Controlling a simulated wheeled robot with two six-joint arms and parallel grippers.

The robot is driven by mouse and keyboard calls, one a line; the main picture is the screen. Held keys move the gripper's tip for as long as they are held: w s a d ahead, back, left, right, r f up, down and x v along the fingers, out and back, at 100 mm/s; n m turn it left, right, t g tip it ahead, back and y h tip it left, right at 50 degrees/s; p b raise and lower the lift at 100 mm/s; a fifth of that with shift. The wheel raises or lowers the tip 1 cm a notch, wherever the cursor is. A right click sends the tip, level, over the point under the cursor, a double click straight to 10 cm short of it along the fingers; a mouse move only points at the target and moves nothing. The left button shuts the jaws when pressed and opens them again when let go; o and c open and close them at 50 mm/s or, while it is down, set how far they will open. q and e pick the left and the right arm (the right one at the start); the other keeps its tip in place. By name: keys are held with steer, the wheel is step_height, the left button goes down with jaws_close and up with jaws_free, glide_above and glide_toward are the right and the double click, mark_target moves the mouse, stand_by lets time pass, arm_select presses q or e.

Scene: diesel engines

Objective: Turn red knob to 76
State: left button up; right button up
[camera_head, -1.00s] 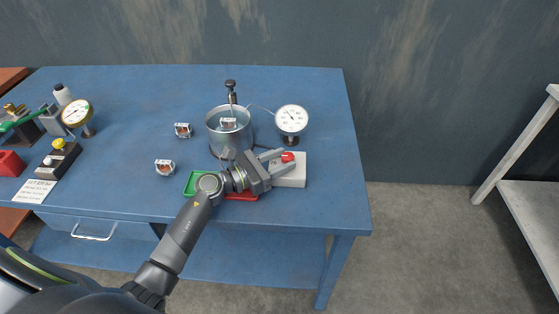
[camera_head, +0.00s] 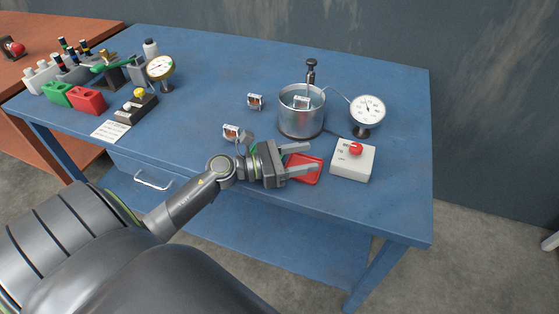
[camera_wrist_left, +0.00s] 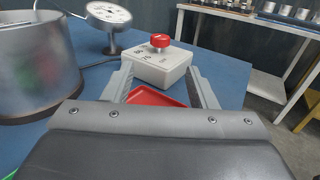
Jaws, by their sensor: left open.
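The red knob (camera_head: 356,148) sits on top of a white box (camera_head: 351,167) at the right front of the blue table. My left gripper (camera_head: 313,160) is open and empty, to the left of the box. Its fingers point towards the box and are apart from the knob. In the left wrist view the box lies straight ahead beyond the fingertips. My right gripper is not in view.
A red tray (camera_head: 306,172) lies beneath my left fingers. A metal pot (camera_head: 301,121) and a white dial gauge (camera_head: 367,109) stand behind. Small parts (camera_head: 255,101) lie to the left. The table's front edge (camera_head: 330,214) is close by.

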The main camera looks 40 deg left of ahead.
arm_select(q)
steer(key=shift+b+v, duration=0.95)
steer(key=shift+v, duration=2)
